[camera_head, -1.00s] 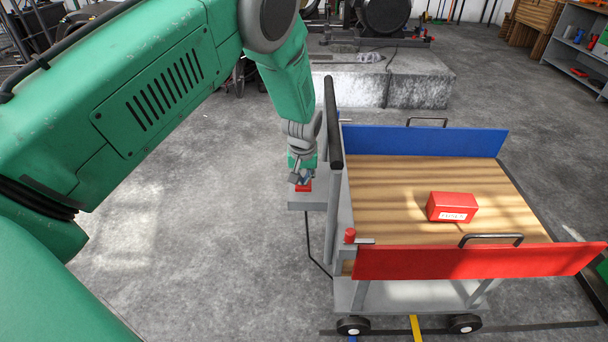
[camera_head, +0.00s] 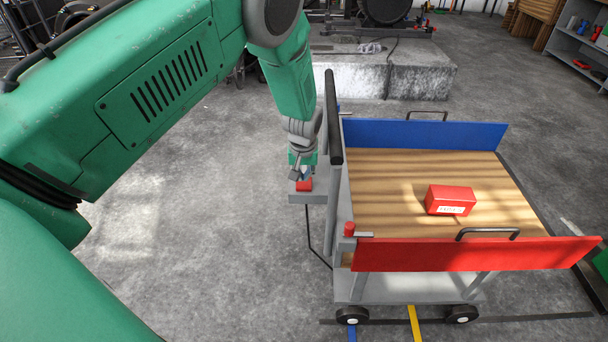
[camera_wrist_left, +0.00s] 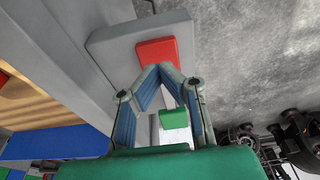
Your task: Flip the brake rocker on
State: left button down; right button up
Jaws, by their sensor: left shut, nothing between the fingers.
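The brake rocker shows as a red part (camera_head: 304,185) on a small grey bracket (camera_head: 299,199) at the left side of the cart. In the left wrist view the red part (camera_wrist_left: 158,58) lies on the grey plate just beyond my fingertips, and a green part (camera_wrist_left: 173,118) shows between my finger links. My left gripper (camera_wrist_left: 160,70) is shut and empty, with its tips at the near edge of the red part. Whether they touch it I cannot tell. In the head view my left gripper (camera_head: 302,174) hides part of the rocker. My right gripper is not in view.
The cart has a wooden deck (camera_head: 385,195), a blue end board (camera_head: 425,138) and a red side board (camera_head: 470,254). A red box (camera_head: 450,200) stands on the deck. A dark upright handle (camera_head: 333,115) rises close beside my left gripper. Open floor lies left of the cart.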

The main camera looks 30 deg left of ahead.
pick_arm(q)
jog(key=shift+r+p, duration=0.4)
jog(key=shift+p, duration=0.05)
jog(key=p+v, duration=0.3)
jog(key=v, duration=0.1)
jog(key=shift+r, duration=0.1)
jog(key=s+d+r, duration=0.2)
jog(key=s+r, duration=0.2)
jog(key=r, duration=0.3)
jog(key=shift+s+d, duration=0.25)
jog(key=shift+s, duration=0.05)
jog(key=shift+d+r, duration=0.1)
jog(key=shift+d, duration=0.2)
